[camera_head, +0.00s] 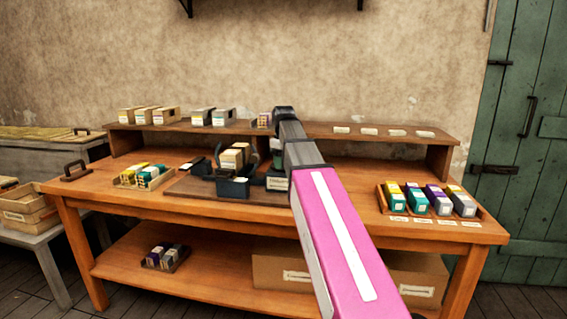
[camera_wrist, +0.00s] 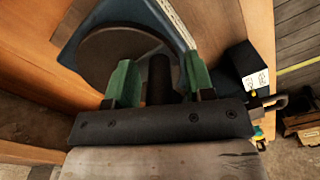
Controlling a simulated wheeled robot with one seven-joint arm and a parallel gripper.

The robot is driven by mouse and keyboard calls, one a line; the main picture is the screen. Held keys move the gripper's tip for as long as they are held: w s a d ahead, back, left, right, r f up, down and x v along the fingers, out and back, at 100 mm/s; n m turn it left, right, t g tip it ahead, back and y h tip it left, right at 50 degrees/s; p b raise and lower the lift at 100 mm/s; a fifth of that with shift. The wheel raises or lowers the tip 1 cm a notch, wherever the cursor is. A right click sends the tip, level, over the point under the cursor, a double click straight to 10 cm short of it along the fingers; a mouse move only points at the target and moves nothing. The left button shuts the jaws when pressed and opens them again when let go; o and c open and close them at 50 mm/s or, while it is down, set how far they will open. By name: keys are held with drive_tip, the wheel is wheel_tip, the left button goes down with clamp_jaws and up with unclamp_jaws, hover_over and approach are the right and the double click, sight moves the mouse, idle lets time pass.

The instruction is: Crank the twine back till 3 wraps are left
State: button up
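In the wrist view, my gripper (camera_wrist: 160,82) has its two green fingers apart, one on each side of a dark upright peg (camera_wrist: 160,76), which looks like a crank handle. Narrow gaps seem to show between peg and fingers. Beyond it is a dark round disc (camera_wrist: 115,50) within a blue-grey frame. A pale, textured strip (camera_wrist: 176,20) runs along the frame's edge; I cannot tell if it is twine, and no wraps can be counted. In the head view, my arm hides most of the gripper and handwheel at the dark press (camera_head: 233,188) on the bench.
The wooden bench (camera_head: 150,205) has a raised back shelf (camera_head: 385,131) with boxes at left. A tray of coloured boxes (camera_head: 478,222) stands at right, a smaller group (camera_head: 142,176) at left. In the wrist view, a black box with a white label (camera_wrist: 245,68) stands close on the right.

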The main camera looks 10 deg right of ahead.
drive_tip(key=shift+r, duration=0.1)
wheel_tip(320, 180, up, 11)
drive_tip(key=shift+f, duration=0.2)
idle(0.4)
